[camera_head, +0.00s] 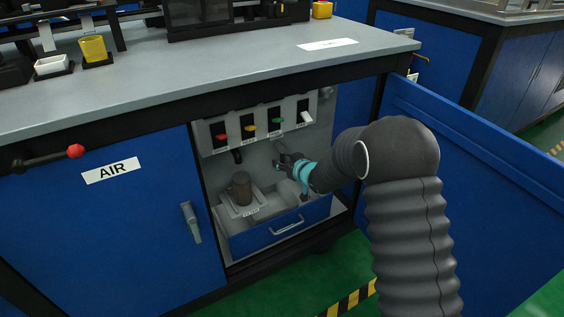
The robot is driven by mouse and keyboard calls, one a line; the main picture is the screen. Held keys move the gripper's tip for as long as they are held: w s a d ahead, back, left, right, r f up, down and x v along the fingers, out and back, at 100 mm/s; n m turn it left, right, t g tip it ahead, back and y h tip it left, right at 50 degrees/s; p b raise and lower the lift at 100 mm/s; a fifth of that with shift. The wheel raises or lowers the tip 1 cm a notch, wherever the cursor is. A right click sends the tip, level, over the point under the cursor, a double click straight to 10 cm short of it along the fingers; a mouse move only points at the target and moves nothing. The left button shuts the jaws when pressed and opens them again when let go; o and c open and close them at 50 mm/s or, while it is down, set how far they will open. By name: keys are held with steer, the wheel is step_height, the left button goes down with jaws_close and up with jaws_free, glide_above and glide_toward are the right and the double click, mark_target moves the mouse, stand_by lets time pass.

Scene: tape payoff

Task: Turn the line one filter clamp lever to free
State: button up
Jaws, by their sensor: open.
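My gripper (281,166), dark with a teal body, reaches into the open cabinet from the right. It is open, and I see nothing held between its fingers. A brown cylinder (241,188) stands upright on a pale labelled base in the cabinet, left of and below my gripper. A small dark fitting (237,156) sits on the back wall below the coloured levers. I cannot tell which part is the line one filter clamp lever; the labels are too small to read. My gripper and arm hide part of the back wall.
Red (221,136), yellow, green and white levers line a panel (206,141) above. A blue drawer (267,241) lies below the cylinder. An open blue door (480,150) stands right of my arm. The bench top (220,75) overhangs the cabinet. A red-knobbed AIR lever (75,151) sticks out left.

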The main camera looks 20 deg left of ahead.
steer(key=shift+w+a+f, duration=0.25)
steer(key=shift+w+a, duration=0.15)
steer(key=shift+a, duration=0.05)
jaws_close()
